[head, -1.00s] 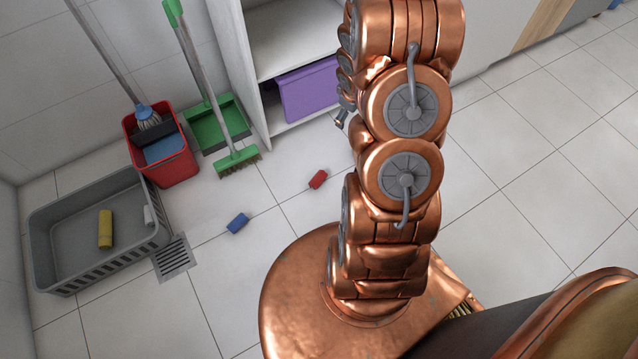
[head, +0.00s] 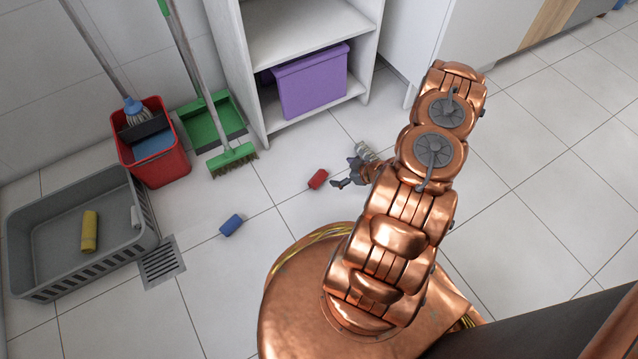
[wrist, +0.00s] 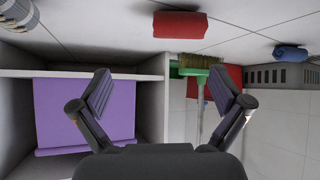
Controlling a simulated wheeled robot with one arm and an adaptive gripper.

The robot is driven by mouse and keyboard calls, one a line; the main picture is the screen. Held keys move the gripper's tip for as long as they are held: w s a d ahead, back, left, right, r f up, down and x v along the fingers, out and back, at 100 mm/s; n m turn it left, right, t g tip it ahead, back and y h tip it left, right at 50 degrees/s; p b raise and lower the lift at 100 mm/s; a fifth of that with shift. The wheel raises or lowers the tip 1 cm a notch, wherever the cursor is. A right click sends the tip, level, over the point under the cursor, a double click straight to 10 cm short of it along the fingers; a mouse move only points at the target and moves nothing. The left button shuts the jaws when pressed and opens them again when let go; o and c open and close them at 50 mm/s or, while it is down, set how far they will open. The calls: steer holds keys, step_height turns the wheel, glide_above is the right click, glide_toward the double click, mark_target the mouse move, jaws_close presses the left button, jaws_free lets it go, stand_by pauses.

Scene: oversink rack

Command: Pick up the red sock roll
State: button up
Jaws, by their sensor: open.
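The red sock roll (head: 318,179) lies on the tiled floor in the head view, in front of the white shelf unit. My gripper (head: 340,176) is just to the right of it, low over the floor, with a small gap between them. In the wrist view the red sock roll (wrist: 180,24) is at the top, above and beyond the fingertips. My gripper (wrist: 165,88) is open there, its two dark fingers spread with nothing between them.
A blue roll (head: 231,225) lies on the floor to the left. A grey basket (head: 105,262) holds a yellow roll (head: 89,231). A red bucket (head: 176,165), a green broom (head: 232,157) and a shelf with a purple box (head: 312,85) stand behind. Floor at right is clear.

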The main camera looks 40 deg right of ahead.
mark_target(321, 178)
steer(key=a+f, duration=0.1)
steer(key=a+f+t+b, duration=0.1)
steer(key=shift+s+f+y, duration=0.3)
steer(key=shift+s, duration=0.05)
steer(key=shift+s+a+f+m+t, duration=0.1)
steer(key=shift+a+f+m+t, duration=0.25)
steer(key=shift+a+t, duration=0.25)
steer(key=shift+b+x, duration=0.75)
steer(key=shift+x, duration=0.45)
steer(key=b+x, duration=0.2)
steer(key=x, duration=0.1)
steer(key=shift+d+f, duration=0.1)
steer(key=shift+f, duration=0.05)
steer(key=shift+b+x, duration=0.6)
steer(key=shift+x, duration=0.45)
steer(key=shift+r, duration=0.25)
steer(key=c, duration=0.8)
